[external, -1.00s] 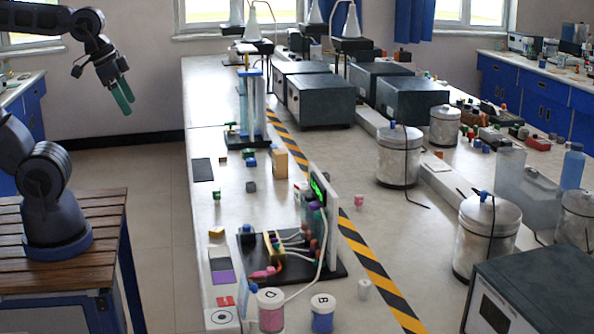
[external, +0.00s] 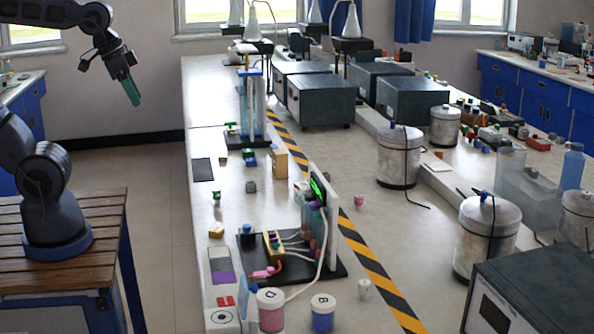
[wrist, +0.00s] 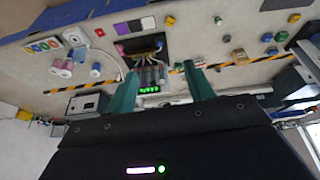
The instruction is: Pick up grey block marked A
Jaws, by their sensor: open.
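A small grey block (external: 251,187) sits on the near white bench, right of a green piece and in front of a wooden block. A small grey block also shows in the wrist view (wrist: 227,38). Any letter on it is too small to read. My gripper (external: 136,102) is high in the air left of the bench, well apart from the block, with its green fingers pointing down. In the wrist view my gripper (wrist: 160,78) has its two green fingers spread apart with nothing held between them.
A green piece (external: 216,196), a wooden block (external: 280,158) and a yellow block (external: 216,232) are near the grey block. A wired device board (external: 335,268) stands in front, and a tube rack (external: 249,140) behind. Open floor lies between my base and the bench.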

